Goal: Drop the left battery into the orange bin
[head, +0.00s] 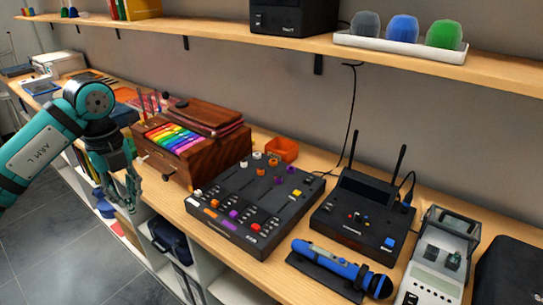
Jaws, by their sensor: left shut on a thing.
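The orange bin (282,149) is a small open tray on the bench, behind the black mixer and right of the wooden box. My left gripper (130,196) hangs fingers down at the bench's front edge, left of the wooden box. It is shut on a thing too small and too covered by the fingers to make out. It is well to the left of the orange bin and apart from it. I cannot clearly make out any battery. My right gripper is not in view.
The wooden box (196,150) with colored keys stands between my left gripper and the bin. The black mixer (254,208), a black device with antennas (362,218), a blue microphone (340,264) and a grey meter (440,262) crowd the bench. A shelf (300,42) runs above.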

